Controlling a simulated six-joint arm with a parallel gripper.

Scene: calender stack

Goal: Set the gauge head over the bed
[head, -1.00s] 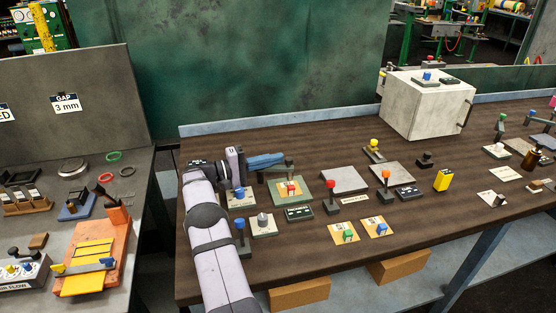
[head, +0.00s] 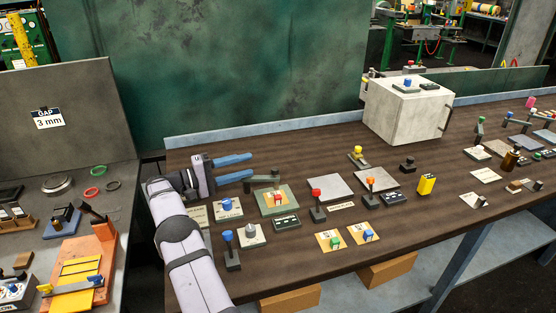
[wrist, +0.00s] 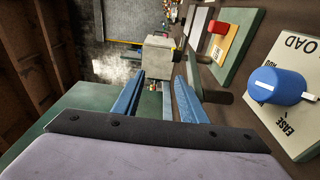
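No part is clearly labelled as the gauge head. A grey-green swing arm (head: 260,179) on a short post stands by a green-bordered plate (head: 264,206) with a red block (head: 277,199) on it; which part is the bed I cannot tell. The wrist view shows the green plate (wrist: 238,48), the red block (wrist: 219,20) and a dark bar (wrist: 218,96), probably the swing arm, right of my fingers. My gripper (head: 251,167) is open and empty, its blue fingers behind and left of the swing arm, apart from it. It also shows in the wrist view (wrist: 159,76).
A blue knob (head: 227,204) on a labelled plate stands close below my gripper. Blue (head: 229,240), red (head: 317,195) and orange (head: 370,184) levers rise nearby. A pale box (head: 405,110) stands at the back right. The table's back strip is clear.

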